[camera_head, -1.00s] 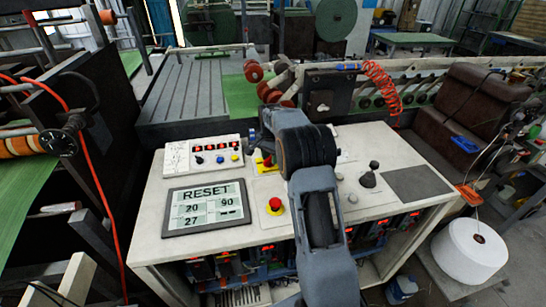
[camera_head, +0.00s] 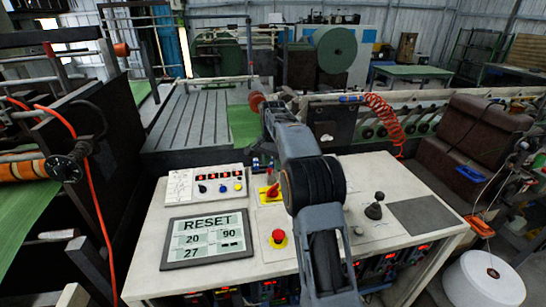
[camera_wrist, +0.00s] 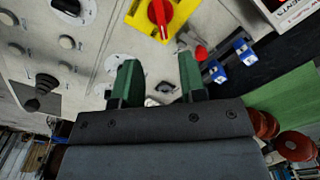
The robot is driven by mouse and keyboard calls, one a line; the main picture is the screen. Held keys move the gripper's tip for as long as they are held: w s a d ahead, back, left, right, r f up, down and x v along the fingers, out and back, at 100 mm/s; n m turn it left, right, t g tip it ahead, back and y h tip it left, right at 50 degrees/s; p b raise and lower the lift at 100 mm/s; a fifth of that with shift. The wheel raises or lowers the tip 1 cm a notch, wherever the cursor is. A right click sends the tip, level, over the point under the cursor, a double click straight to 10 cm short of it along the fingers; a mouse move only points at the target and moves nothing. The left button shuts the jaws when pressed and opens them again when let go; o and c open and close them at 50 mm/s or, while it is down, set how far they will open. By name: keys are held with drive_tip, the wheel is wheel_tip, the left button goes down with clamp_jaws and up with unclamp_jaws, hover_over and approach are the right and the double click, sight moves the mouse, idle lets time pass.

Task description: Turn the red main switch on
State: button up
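The red main switch (camera_head: 272,190) is a red rotary handle on a yellow plate, on the console top right of the small button box. In the wrist view the red handle (camera_wrist: 160,14) shows at the top edge, partly cut off by the frame. My gripper (camera_wrist: 159,82) has two green fingers spread apart with nothing between them. It is open and apart from the handle, which lies beyond the fingertips in the wrist view. In the head view my arm hides the gripper.
A red mushroom button (camera_head: 278,236) on a yellow base sits in front of the switch. The display panel (camera_head: 207,238) reads RESET. A black joystick (camera_head: 375,206) stands at the right. Blue toggles (camera_wrist: 230,60) sit near the switch in the wrist view.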

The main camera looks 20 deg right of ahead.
drive_tip(key=shift+r, duration=1.3)
wheel_tip(320, 180, down, 5)
drive_tip(key=s+n, duration=0.2)
drive_tip(key=n, duration=0.2)
drive_tip(key=s+a+r+n+t, duration=0.1)
drive_tip(key=s+a, duration=0.4)
drive_tip(key=s, duration=0.9)
drive_tip(key=s+a+r+n+t, duration=0.1)
drive_tip(key=s+a+n+t, duration=0.2)
drive_tip(key=s, duration=1.1)
drive_tip(key=a+n, duration=0.3)
drive_tip(key=shift+r, duration=0.1)
